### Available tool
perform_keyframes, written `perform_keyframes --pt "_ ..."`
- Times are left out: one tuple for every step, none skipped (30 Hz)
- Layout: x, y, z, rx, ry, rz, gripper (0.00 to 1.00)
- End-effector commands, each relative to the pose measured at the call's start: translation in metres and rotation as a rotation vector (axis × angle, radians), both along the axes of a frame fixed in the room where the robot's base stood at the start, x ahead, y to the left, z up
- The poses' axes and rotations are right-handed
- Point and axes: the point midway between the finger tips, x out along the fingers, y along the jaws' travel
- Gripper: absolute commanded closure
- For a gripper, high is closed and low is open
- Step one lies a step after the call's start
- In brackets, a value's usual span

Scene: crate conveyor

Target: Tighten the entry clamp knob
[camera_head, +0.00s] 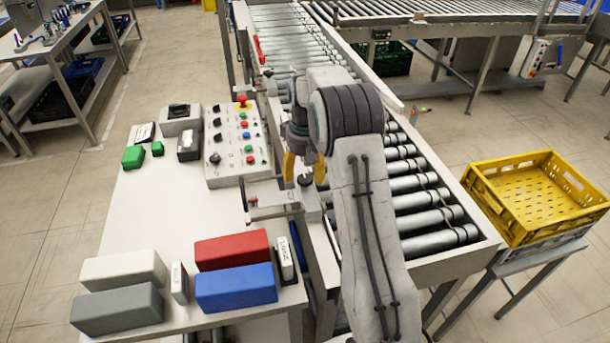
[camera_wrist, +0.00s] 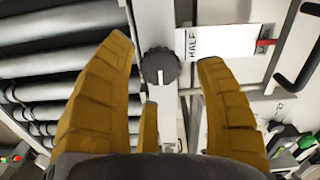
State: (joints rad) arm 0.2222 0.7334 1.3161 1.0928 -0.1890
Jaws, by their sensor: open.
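The entry clamp knob (camera_wrist: 160,67) is a dark, ridged round knob with a white line mark, on a pale metal bar in the wrist view. The line runs roughly up and down the picture. In the head view the knob (camera_head: 305,180) shows small and dark at the conveyor's left side rail. My gripper (camera_head: 304,172) has its yellow fingers pointing down over it. In the wrist view my gripper (camera_wrist: 165,53) is open, with fingers on both sides of the knob and visible gaps. A white label reading "HALF" (camera_wrist: 205,42) with a red mark lies right of the knob.
The roller conveyor (camera_head: 425,200) runs right of the knob. The control panel (camera_head: 236,145) and a bench with red (camera_head: 232,250) and blue (camera_head: 236,288) blocks lie to the left. A black handle (camera_wrist: 299,52) stands right in the wrist view. A yellow crate (camera_head: 530,205) sits far right.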

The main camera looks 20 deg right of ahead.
Motion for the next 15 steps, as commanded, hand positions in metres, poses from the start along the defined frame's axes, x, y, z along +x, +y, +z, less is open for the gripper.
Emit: perform_keyframes --pt "0.000 0.000 -0.004 0.000 0.002 0.000 0.35" --pt "0.000 0.000 -0.006 0.000 0.002 0.000 0.35" --pt "0.000 0.000 -0.009 0.000 0.001 0.000 0.35" --pt "0.000 0.000 -0.011 0.000 0.001 0.000 0.35" --pt "0.000 0.000 -0.012 0.000 0.001 0.000 0.35" --pt "0.000 0.000 -0.014 0.000 0.002 0.000 0.35" --pt "0.000 0.000 -0.015 0.000 0.001 0.000 0.35" --pt "0.000 0.000 -0.016 0.000 0.001 0.000 0.35" --pt "0.000 0.000 -0.016 0.000 0.000 0.000 0.35" --pt "0.000 0.000 -0.017 0.000 0.000 0.000 0.35" --pt "0.000 0.000 -0.017 0.000 -0.001 0.000 0.35" --pt "0.000 0.000 -0.017 0.000 -0.001 0.000 0.35" --pt "0.000 0.000 -0.017 0.000 -0.001 0.000 0.35" --pt "0.000 0.000 -0.017 0.000 -0.001 0.000 0.35" --pt "0.000 0.000 -0.017 0.000 -0.001 0.000 0.35"
